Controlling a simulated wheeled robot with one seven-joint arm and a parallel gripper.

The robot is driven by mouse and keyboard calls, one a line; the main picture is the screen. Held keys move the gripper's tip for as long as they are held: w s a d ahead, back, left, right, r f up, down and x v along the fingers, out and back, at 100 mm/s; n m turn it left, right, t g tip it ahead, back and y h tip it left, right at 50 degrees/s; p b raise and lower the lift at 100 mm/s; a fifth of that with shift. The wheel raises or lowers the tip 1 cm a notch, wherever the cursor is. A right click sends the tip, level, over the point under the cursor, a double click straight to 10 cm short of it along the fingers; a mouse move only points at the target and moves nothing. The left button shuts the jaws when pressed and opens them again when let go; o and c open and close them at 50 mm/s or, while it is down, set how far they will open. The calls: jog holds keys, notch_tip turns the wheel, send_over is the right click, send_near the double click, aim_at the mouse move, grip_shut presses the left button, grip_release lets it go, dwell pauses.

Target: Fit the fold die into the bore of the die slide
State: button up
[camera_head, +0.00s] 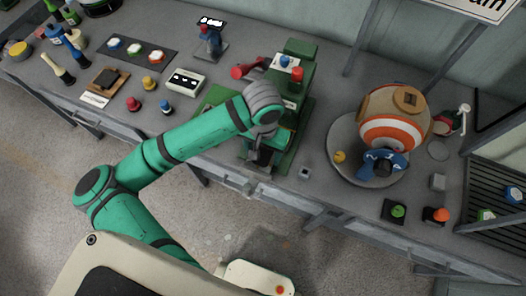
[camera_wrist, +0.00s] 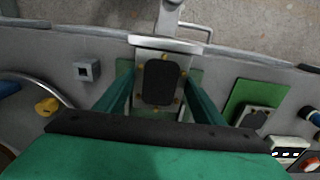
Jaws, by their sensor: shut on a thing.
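The die slide (camera_wrist: 168,43) is a pale metal tray with a bar handle, sticking out at the table's front edge; its handle end also shows in the head view (camera_head: 249,189). My gripper (camera_wrist: 160,92) points down over it, its two green fingers on either side of a dark, rounded block, which I take for the fold die (camera_wrist: 160,82). Small yellow pegs show around this block. The fingers are shut on it. The bore is hidden beneath the block, and I cannot tell whether the block is inside it or above it. In the head view my gripper (camera_head: 262,157) partly covers the slide.
The green press (camera_head: 300,75) stands behind the gripper. A small grey block with a dark hole (camera_head: 305,173) lies right of it. A round orange-and-white machine (camera_head: 395,115) stands farther right. A white box (camera_head: 185,82) and coloured knobs stand on the left. Bare table lies around the grey block.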

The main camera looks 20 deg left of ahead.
aim_at(263, 155)
jog(key=shift+f, duration=1.2)
dwell(2.7)
jog(key=o, duration=1.3)
notch_tip(263, 155, up, 11)
jog(key=shift+f, duration=0.1)
